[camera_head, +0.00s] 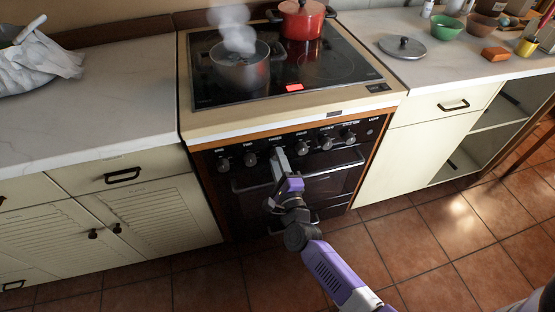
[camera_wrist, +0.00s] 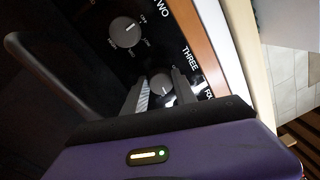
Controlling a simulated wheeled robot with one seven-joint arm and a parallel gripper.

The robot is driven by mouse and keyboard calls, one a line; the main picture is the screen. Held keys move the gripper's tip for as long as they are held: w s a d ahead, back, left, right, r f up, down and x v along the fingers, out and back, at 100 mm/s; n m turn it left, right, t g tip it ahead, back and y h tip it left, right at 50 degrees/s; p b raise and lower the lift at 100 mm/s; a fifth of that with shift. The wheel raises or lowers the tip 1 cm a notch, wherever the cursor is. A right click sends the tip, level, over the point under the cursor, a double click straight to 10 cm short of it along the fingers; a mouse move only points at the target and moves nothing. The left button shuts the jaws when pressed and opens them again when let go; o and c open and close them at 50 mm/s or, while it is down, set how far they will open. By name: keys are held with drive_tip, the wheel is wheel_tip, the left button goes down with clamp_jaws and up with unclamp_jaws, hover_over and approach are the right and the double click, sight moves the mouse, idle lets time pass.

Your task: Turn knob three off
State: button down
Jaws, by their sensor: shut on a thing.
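Knob three (camera_wrist: 161,84) is a dark grey round knob with a white mark, beside the printed THREE label on the stove's black front panel. In the wrist view it sits between the two grey fingers of my gripper (camera_wrist: 161,77), which is shut on it. The fingers cover parts of its sides and of the print around it. In the head view my gripper (camera_head: 278,152) is at the panel under the THREE label and hides knob three.
Knob two (camera_wrist: 125,32) is close beside the fingers, and knob four (camera_head: 302,146) is on the other side. A dark oven handle (camera_head: 330,170) runs below. A steaming pot (camera_head: 240,70) and a red pot (camera_head: 301,20) stand on the cooktop.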

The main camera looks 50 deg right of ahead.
drive_tip(key=n+y+p, duration=0.1)
drive_tip(key=n+p, duration=0.2)
drive_tip(key=n, duration=0.7)
drive_tip(key=n+p, duration=0.3)
drive_tip(key=n, duration=0.7)
drive_tip(key=shift+s+d+f+y, duration=0.15)
drive_tip(key=shift+f+y, duration=0.05)
drive_tip(key=shift+y, duration=0.2)
drive_tip(key=shift+n, duration=0.3)
drive_tip(key=c, duration=1)
unclamp_jaws()
drive_tip(key=v, duration=0.7)
drive_tip(key=shift+s, duration=0.35)
